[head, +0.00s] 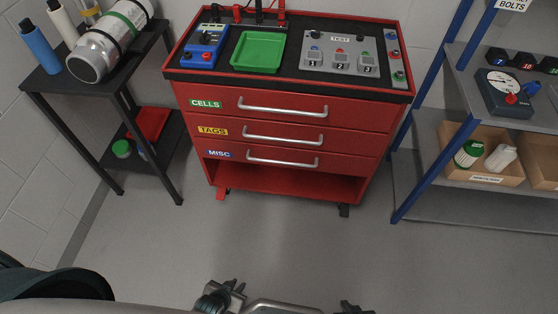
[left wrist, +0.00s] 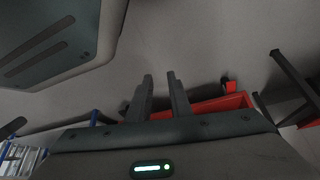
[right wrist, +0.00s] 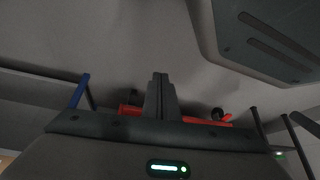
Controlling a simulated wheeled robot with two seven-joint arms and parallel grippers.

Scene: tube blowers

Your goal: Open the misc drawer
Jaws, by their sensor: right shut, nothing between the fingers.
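The misc drawer (head: 340,164) is the lowest of three red drawers in the cabinet, with a blue MISC label (head: 218,154) and a silver bar handle (head: 283,162). It looks shut, flush with the drawers above. My left gripper (head: 234,287) is at the bottom edge of the head view, well short of the cabinet. In the left wrist view its two fingers (left wrist: 159,75) stand apart with nothing between them. My right gripper (head: 350,308) is also at the bottom edge, partly cut off. In the right wrist view its fingers (right wrist: 160,75) are together and empty.
The cells drawer (head: 350,115) and tags drawer (head: 350,140) are above. A black side table (head: 60,85) with a cylinder (head: 105,45) stands left. A blue-post shelf unit (head: 415,165) stands right. The floor (head: 270,240) before the cabinet is clear.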

